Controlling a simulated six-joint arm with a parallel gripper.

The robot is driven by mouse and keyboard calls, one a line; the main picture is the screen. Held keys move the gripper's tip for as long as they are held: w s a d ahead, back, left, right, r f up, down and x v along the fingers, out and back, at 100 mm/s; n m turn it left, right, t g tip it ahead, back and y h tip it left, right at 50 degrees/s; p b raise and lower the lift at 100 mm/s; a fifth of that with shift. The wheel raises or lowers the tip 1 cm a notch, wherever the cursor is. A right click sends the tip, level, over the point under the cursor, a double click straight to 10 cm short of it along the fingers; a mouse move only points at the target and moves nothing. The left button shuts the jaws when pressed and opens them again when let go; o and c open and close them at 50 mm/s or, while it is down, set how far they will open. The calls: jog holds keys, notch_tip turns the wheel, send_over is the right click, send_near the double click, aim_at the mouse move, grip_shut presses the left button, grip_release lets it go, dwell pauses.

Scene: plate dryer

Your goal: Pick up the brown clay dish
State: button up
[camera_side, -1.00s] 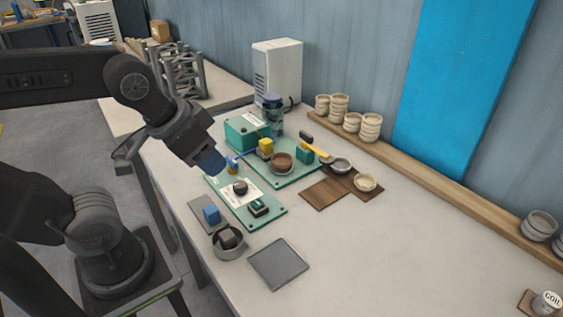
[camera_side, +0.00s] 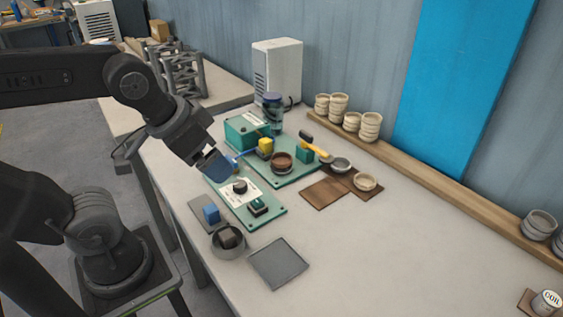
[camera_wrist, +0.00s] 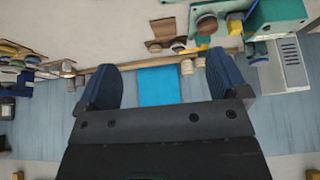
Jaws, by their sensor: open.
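The brown clay dish (camera_side: 282,160) is a small round bowl. In the side view it sits on a round base on the green board (camera_side: 300,172). In the wrist view the brown dish (camera_wrist: 206,25) shows near the top, right of centre. My gripper (camera_wrist: 163,84) is open with nothing between its blue fingers. In the side view the gripper (camera_side: 218,165) hangs above the table's left part, left of the dish and apart from it.
A yellow block (camera_side: 265,146), a green box (camera_side: 243,131) and a yellow-handled tool (camera_side: 318,149) stand close around the dish. A control panel (camera_side: 243,188) lies under my gripper.

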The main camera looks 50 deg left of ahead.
jog(key=n+g+y, duration=0.3)
jog(key=n+y, duration=0.1)
jog(key=n, duration=0.7)
send_over(281, 161)
jog(key=d, duration=0.3)
jog(key=f, duration=0.8)
jog(key=s+f, duration=0.1)
jog(key=f, duration=0.4)
jog(key=shift+a+f, duration=0.1)
jog(key=shift+a, duration=0.15)
jog(key=shift+s+x, duration=0.15)
jog(key=shift+x, duration=1.1)
jog(key=shift+s+x, duration=0.1)
jog(key=shift+x, duration=1.2)
jog(key=c, duration=1)
